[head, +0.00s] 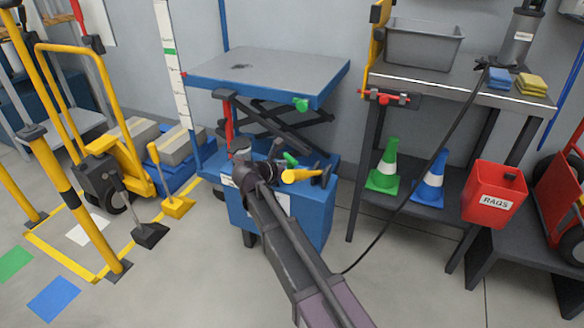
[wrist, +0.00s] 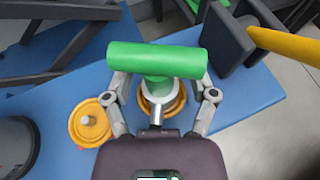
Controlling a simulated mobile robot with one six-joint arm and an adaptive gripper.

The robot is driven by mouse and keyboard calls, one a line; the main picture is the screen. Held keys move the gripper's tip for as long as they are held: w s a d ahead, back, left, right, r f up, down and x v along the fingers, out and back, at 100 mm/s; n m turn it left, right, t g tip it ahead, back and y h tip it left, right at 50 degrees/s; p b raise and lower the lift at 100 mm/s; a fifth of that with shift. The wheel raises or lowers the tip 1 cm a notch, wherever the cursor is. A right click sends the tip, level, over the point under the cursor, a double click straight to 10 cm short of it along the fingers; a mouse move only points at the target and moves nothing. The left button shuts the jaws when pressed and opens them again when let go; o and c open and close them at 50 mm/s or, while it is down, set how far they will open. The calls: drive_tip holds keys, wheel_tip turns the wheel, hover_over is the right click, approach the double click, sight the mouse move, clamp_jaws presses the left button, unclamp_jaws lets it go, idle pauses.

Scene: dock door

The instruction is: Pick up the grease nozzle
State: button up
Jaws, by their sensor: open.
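A T-shaped piece with a green barrel (wrist: 155,60) and a silver stem lies over the blue cart top in the wrist view; it looks like the grease nozzle. A small green part also shows beside my gripper in the head view (head: 290,158). My gripper (wrist: 161,92) is open, with one finger on each side of the stem and visible gaps to it. The barrel lies across the view just beyond the fingertips. I cannot tell whether a finger touches it. In the head view my gripper (head: 250,166) is over the cart and its fingers are hard to make out.
The blue cart (head: 313,222) also carries a yellow-handled tool with a black head (head: 300,176). A yellow disc (wrist: 90,122) and a dark grey round container (wrist: 15,145) are left in the wrist view. The blue lift table (head: 270,70) stands behind. A black hose (head: 400,187) hangs at right.

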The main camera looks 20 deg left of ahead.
sight(289, 159)
clamp_jaws()
idle(0.3)
drive_tip(key=shift+r, duration=0.2)
drive_tip(key=shift+r+p, duration=0.8)
drive_tip(key=shift+p, duration=0.25)
drive_tip(key=shift+r+p, duration=0.8)
drive_tip(key=shift+r, duration=0.05)
drive_tip(key=s+a+r+p, duration=0.1)
drive_tip(key=s, duration=1.5)
drive_tip(key=shift+r, duration=0.15)
drive_tip(key=shift+a, duration=0.1)
